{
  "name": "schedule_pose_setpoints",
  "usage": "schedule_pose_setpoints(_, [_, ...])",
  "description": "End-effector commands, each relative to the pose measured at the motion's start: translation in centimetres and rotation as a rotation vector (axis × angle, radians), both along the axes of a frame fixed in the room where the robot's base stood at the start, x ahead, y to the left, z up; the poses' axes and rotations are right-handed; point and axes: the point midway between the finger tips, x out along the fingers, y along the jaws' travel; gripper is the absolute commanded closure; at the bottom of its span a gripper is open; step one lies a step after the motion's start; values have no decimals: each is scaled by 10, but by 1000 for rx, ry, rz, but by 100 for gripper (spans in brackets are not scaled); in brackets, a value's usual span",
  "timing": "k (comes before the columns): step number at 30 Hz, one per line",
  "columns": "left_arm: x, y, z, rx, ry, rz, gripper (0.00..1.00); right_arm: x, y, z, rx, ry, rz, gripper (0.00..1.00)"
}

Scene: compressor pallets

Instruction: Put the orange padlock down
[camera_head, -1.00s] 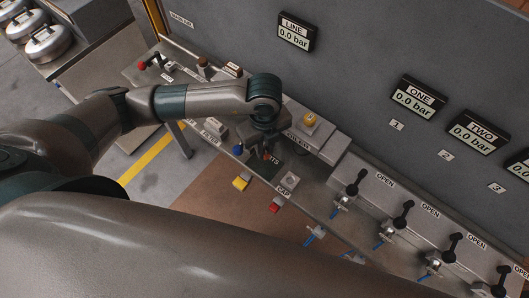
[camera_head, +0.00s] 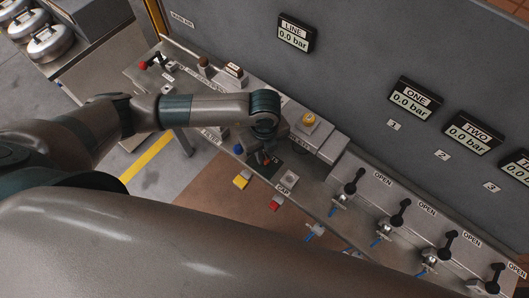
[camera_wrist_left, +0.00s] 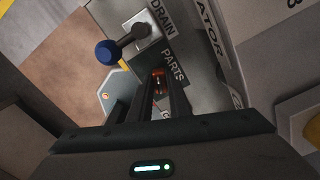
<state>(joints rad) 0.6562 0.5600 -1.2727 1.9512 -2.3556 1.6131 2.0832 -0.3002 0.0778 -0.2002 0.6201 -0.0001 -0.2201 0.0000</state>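The orange padlock (camera_wrist_left: 158,78) shows as a small orange-red body between the fingertips of my left gripper (camera_wrist_left: 162,88) in the left wrist view. The fingers look closed on it. In the head view my left gripper (camera_head: 266,156) is over the dark PARTS area (camera_head: 293,163) of the bench, with a speck of orange at its tips. The PARTS label (camera_wrist_left: 173,65) lies just beyond the fingertips in the wrist view. I cannot tell whether the padlock touches the surface. My right gripper is not in view.
A blue-knobbed drain lever (camera_wrist_left: 108,52) stands close to the left gripper. A yellow tag (camera_head: 241,181) and a red tag (camera_head: 275,205) hang at the bench's front edge. A yellow button (camera_head: 309,119) stands behind. Black-handled valves (camera_head: 351,184) line the right.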

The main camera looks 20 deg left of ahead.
Motion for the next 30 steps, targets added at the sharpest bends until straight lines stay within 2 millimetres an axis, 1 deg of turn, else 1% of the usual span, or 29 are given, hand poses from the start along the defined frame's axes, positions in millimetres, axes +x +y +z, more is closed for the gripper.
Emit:
schedule_pose_setpoints(1, [0, 0, 0, 0, 0, 0, 71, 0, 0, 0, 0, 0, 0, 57])
schedule_pose_setpoints(2, [0, 0, 0, 0, 0, 0, 66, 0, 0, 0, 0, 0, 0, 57])
schedule_pose_setpoints(11, [0, 0, 1, 0, 0, 0, 66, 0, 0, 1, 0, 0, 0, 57])
schedule_pose_setpoints(15, [1, 0, 5, 0, -1, 0, 66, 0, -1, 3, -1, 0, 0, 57])
schedule_pose_setpoints(17, [1, 0, 7, -1, -1, 0, 66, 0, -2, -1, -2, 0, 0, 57])
schedule_pose_setpoints(20, [1, -1, 17, -2, -2, -1, 66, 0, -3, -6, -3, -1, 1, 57])
schedule_pose_setpoints(23, [1, -1, 30, -3, -4, -1, 66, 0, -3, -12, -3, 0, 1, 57])
schedule_pose_setpoints(30, [1, -1, 73, -4, -6, -3, 66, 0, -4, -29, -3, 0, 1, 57])
